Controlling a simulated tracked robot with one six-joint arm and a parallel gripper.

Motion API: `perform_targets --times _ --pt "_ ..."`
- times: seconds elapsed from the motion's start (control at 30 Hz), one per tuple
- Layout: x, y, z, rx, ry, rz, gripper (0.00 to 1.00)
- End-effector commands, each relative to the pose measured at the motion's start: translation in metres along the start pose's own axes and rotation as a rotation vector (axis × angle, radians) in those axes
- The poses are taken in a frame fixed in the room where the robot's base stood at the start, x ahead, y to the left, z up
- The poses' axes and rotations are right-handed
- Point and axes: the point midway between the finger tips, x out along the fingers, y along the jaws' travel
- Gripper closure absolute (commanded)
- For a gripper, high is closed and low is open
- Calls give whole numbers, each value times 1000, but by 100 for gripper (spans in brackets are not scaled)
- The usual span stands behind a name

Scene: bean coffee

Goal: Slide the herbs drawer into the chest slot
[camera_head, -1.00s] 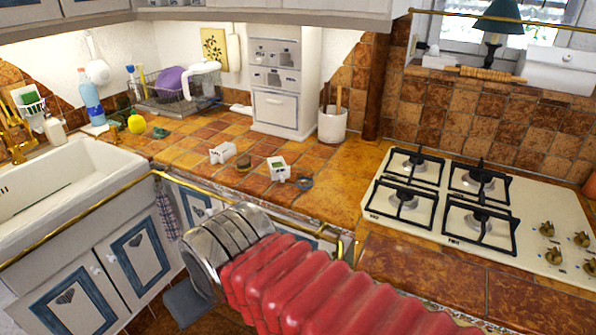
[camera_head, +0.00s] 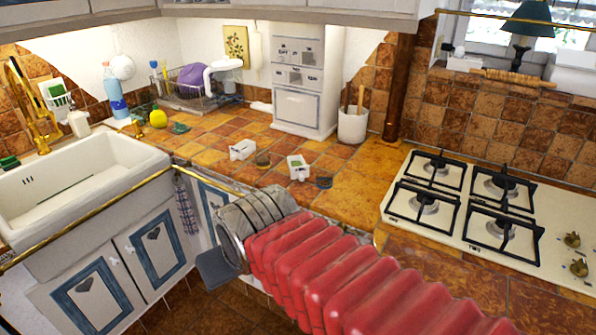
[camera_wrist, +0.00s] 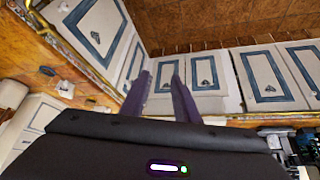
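The white chest (camera_head: 296,112) stands at the back of the tiled counter, with grey openings above a blue-framed front. Two small white drawers lie apart on the counter before it: a left drawer (camera_head: 242,149) and a right drawer (camera_head: 298,168). I cannot read which one is herbs. In the wrist view a small white drawer (camera_wrist: 66,89) and the chest (camera_wrist: 30,122) show at the left. My gripper (camera_wrist: 160,76) is open and empty, its two dark fingers apart, facing the lower cabinet doors. In the head view my arm hides the fingers; its end is in front of the counter edge.
A utensil pot (camera_head: 352,126) stands right of the chest, a dish rack (camera_head: 195,92) left. A brass rail (camera_head: 90,217) runs along the counter front. The stove (camera_head: 480,200) is right.

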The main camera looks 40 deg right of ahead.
Motion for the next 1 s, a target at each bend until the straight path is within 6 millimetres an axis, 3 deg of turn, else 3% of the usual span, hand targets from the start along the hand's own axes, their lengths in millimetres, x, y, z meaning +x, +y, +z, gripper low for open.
perform_targets --times 0.2,0.5,0.7,1.0 --pt "36 40 -52 57 87 75 72" --pt "85 105 -112 115 216 163 72" --pt "119 152 -142 142 301 208 72" --pt "170 225 -166 177 425 258 72"
